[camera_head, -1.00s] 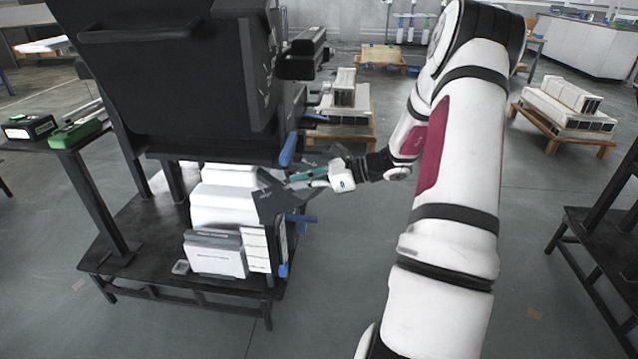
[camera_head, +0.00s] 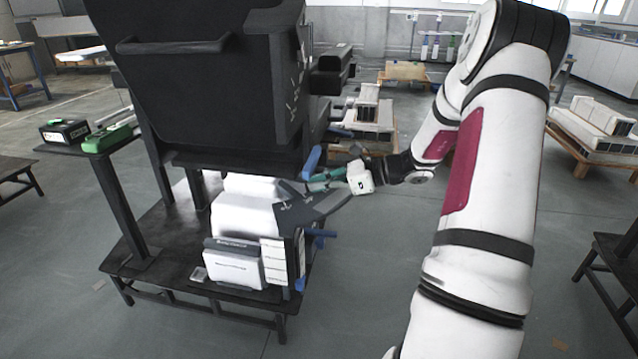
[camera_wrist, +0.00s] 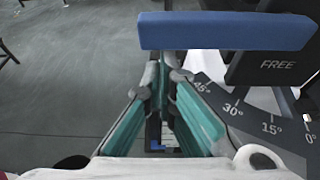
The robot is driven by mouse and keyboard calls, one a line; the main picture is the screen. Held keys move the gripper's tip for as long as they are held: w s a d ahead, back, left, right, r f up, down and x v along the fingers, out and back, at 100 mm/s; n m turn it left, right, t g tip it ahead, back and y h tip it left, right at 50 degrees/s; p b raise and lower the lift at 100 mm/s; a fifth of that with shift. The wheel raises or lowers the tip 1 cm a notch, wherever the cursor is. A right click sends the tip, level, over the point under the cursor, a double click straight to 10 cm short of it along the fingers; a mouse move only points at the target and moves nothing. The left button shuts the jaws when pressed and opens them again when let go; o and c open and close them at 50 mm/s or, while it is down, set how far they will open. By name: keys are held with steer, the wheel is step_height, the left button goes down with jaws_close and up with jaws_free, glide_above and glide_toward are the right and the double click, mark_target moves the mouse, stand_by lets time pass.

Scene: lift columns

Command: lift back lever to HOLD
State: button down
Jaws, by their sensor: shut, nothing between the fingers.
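A blue lever bar (camera_head: 312,160) slants at the right side of the dark machine, above a grey angle plate (camera_head: 300,212). In the wrist view the blue bar (camera_wrist: 225,31) crosses the top, beyond my fingertips. The grey plate (camera_wrist: 262,112) there shows 45°, 30°, 15° and 0° marks, with FREE on a dark part above; no HOLD word shows. My gripper (camera_head: 317,179), with green-sided fingers, is just below and right of the bar. In the wrist view its fingertips (camera_wrist: 164,75) are together and empty, below the bar in the picture. Contact with the bar cannot be told.
A second blue handle (camera_head: 320,233) sticks out lower on the machine. White blocks (camera_head: 245,215) stand on its dark base. A green case (camera_head: 107,138) lies on a side shelf at left.

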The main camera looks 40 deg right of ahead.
steer(key=shift+m+g+y, duration=0.3)
steer(key=shift+m+y, duration=0.1)
steer(key=shift+m, duration=0.5)
steer(key=shift+s+a+r+p, duration=0.1)
steer(key=shift+r+p, duration=0.9)
steer(key=shift+p, duration=1)
steer(key=shift+s+a+r+p, duration=0.1)
steer(key=shift+r+p, duration=0.9)
steer(key=shift+p, duration=1)
glide_toward(311, 173)
steer(key=s+f, duration=0.2)
steer(key=f, duration=0.1)
steer(key=shift+s+d+f, duration=0.1)
steer(key=shift+d+f, duration=0.05)
